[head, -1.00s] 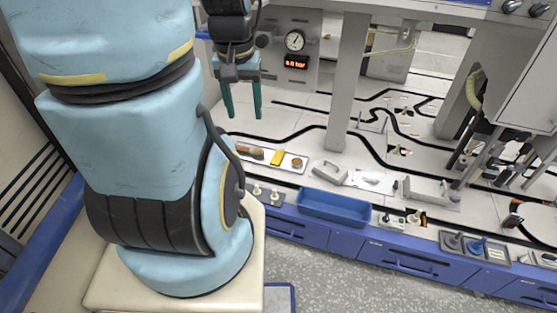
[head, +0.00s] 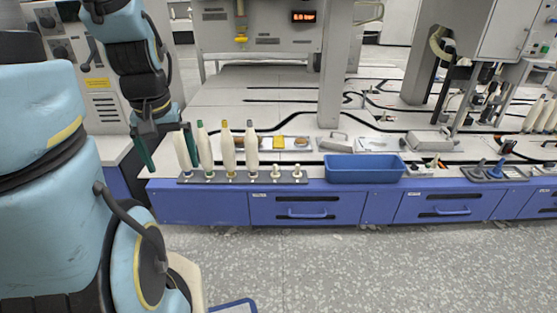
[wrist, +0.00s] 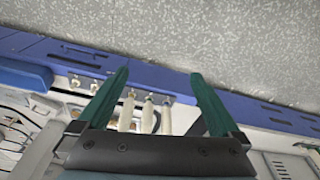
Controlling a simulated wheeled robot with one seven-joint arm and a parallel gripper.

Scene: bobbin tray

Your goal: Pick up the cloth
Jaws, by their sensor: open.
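I cannot tell for sure which thing is the cloth. A flat white piece (head: 371,145), which may be it, lies on the bench right of the column, with a small grey item on it. A small yellow piece (head: 279,143) lies in a shallow tray behind the bobbins. My gripper (head: 174,168) is open and empty at the bench's left front corner, left of both. In the wrist view my gripper (wrist: 160,75) has its green fingers spread, with bobbins showing between and beyond them.
Several tall pale bobbins (head: 228,152) stand in a row on pegs along the front edge. A blue bin (head: 363,168) sits right of them. A grey column (head: 331,85) rises behind. A grey device (head: 428,141) stands farther right. Speckled floor (head: 360,265) in front is clear.

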